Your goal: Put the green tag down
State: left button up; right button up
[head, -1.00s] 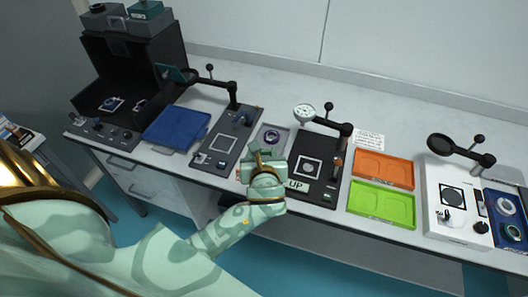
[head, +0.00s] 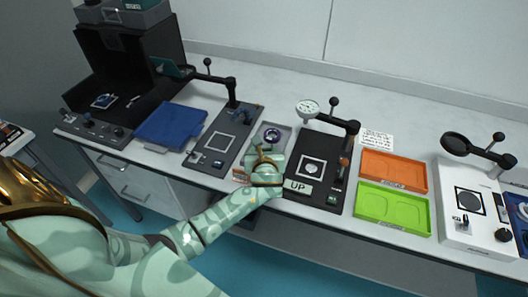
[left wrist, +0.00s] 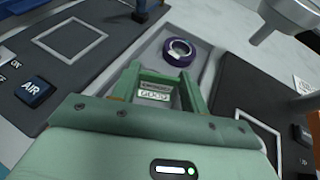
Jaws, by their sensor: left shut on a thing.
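My left gripper (head: 263,158) is over the front part of a small grey tray (head: 285,131) on the bench. In the left wrist view its two green fingers (left wrist: 158,88) are shut on a small pale green tag (left wrist: 153,95) with dark print, too small to read surely. The tag sits low between the fingers; I cannot tell whether its underside touches the tray. A purple-rimmed ring (left wrist: 178,52) lies in the tray just beyond the fingertips, apart from them. It also shows in the head view (head: 271,134). My right gripper is not in view.
A dark fixture plate (head: 209,165) stands left of the tray and a black one (head: 335,156) right of it. Orange (head: 425,180) and green (head: 428,216) trays lie further right.

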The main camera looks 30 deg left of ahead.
pick_arm(q)
jog(key=shift+s, duration=0.1)
jog(key=o, duration=0.8)
jog(key=shift+o, duration=0.8)
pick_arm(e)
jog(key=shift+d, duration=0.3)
pick_arm(q)
jog(key=shift+s+d+r, duration=0.15)
jog(key=shift+d+r, duration=0.05)
jog(key=p+v, duration=0.3)
jog(key=v, duration=0.7)
jog(key=shift+s+p, duration=0.15)
jog(key=shift+p, duration=0.15)
jog(key=shift+s+d+r, duration=0.2)
jog(key=shift+s+d, duration=0.2)
jog(key=shift+s, duration=0.1)
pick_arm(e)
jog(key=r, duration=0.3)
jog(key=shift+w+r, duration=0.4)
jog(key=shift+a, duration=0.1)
